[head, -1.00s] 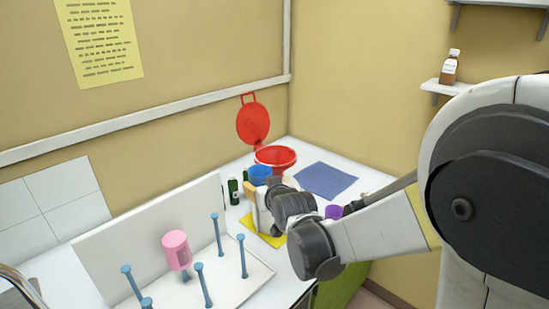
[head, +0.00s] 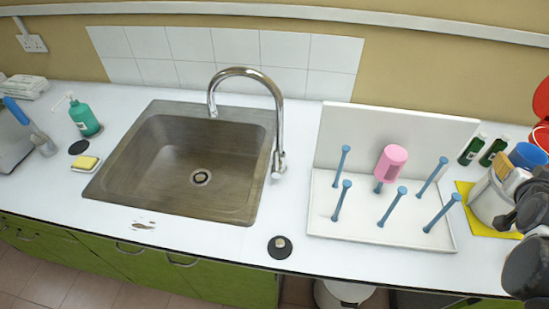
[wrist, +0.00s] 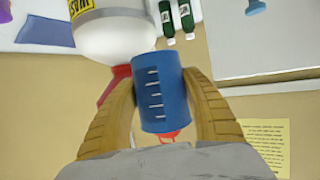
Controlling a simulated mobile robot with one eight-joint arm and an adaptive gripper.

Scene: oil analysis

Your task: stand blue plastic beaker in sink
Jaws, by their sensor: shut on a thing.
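The blue plastic beaker (head: 527,155) is at the right edge of the head view, above or on the counter; I cannot tell which. In the wrist view the beaker (wrist: 160,95), with pale graduation marks, sits between the two tan fingers of my gripper (wrist: 163,84), which is shut on it. My gripper (head: 507,174) also shows at the right edge of the head view, partly cut off, and hides part of the beaker. The sink (head: 160,160) is at left centre, a brown-grey basin that looks empty, with a round drain.
A large white bottle (wrist: 115,35) is beside the beaker.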

